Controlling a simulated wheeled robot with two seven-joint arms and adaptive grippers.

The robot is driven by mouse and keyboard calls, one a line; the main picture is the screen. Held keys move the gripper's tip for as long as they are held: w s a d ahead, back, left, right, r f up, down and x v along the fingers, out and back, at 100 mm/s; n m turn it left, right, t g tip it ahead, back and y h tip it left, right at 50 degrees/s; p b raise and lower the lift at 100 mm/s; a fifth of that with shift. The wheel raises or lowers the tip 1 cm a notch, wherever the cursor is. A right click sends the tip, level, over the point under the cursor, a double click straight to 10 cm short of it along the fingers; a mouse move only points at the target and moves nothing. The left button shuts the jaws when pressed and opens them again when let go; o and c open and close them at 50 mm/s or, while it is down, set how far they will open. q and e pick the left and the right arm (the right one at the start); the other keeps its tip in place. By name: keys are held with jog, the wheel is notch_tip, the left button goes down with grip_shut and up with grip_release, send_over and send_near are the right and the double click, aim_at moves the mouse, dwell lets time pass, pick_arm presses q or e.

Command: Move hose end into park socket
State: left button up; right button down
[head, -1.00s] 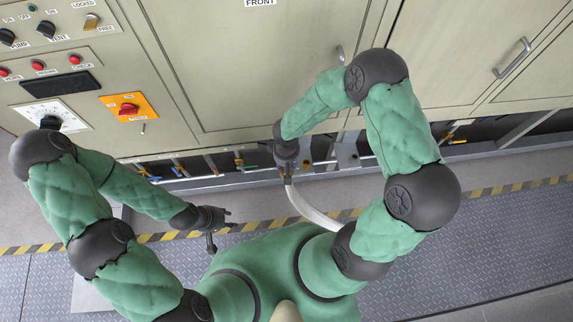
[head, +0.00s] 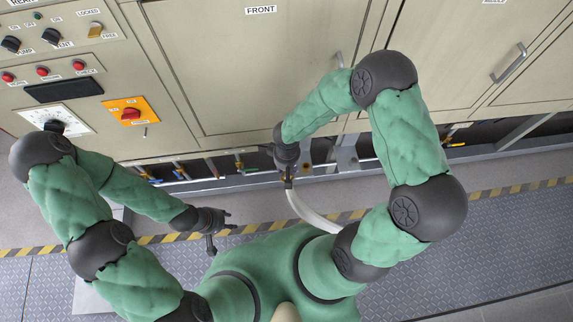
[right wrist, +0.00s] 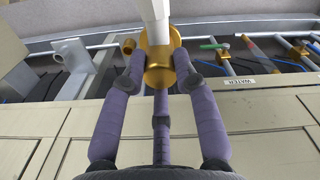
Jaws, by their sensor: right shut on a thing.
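My right gripper (right wrist: 160,80) is shut on the brass hose end (right wrist: 160,62), with its fingers around the brass collar. The white hose (right wrist: 155,20) runs up from it in the right wrist view. In the head view the white hose (head: 312,213) curves from under the right hand toward my body. A grey bracket with a round cup (right wrist: 77,57), which looks like the park socket, stands left of the hose end and apart from it. My left gripper (head: 224,232) is open and empty above the floor, left of the hose.
A brass port (right wrist: 128,46) sits between the cup and the hose end. Pipes with coloured valves and a WATER label (right wrist: 239,83) are at the right. The cabinet (head: 265,80) stands above the low pipe bay. The striped floor line (head: 480,196) is clear at the right.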

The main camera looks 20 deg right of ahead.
jog(key=s+a+b, duration=0.2)
jog(key=s+b, duration=0.1)
jog(key=s, duration=0.5)
jog(key=shift+s, duration=0.15)
